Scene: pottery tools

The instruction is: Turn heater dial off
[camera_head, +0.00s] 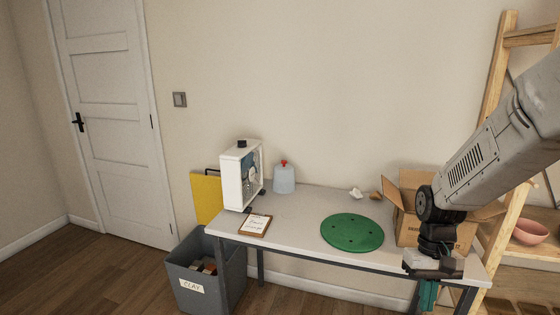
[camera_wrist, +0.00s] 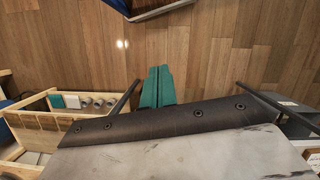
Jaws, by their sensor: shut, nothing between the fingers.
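The heater (camera_head: 236,178) is a white upright box with a dark grille side, standing at the left end of the table. Its dial (camera_head: 241,143) is a small black knob on top; its setting is too small to read. My gripper (camera_head: 428,296) is at the table's right front, far to the right of the heater and apart from it. Its teal fingers are together and empty, and they also show in the wrist view (camera_wrist: 157,88). The heater and dial are not in the wrist view.
The table (camera_head: 301,203) holds a clipboard (camera_head: 255,225), a jug (camera_head: 284,178), a green disc (camera_head: 352,232) and an open cardboard box (camera_head: 409,229) near my arm. A grey clay bin (camera_head: 235,275) stands at front left. A wooden shelf (camera_head: 492,85) is at right. Air above the table's middle is clear.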

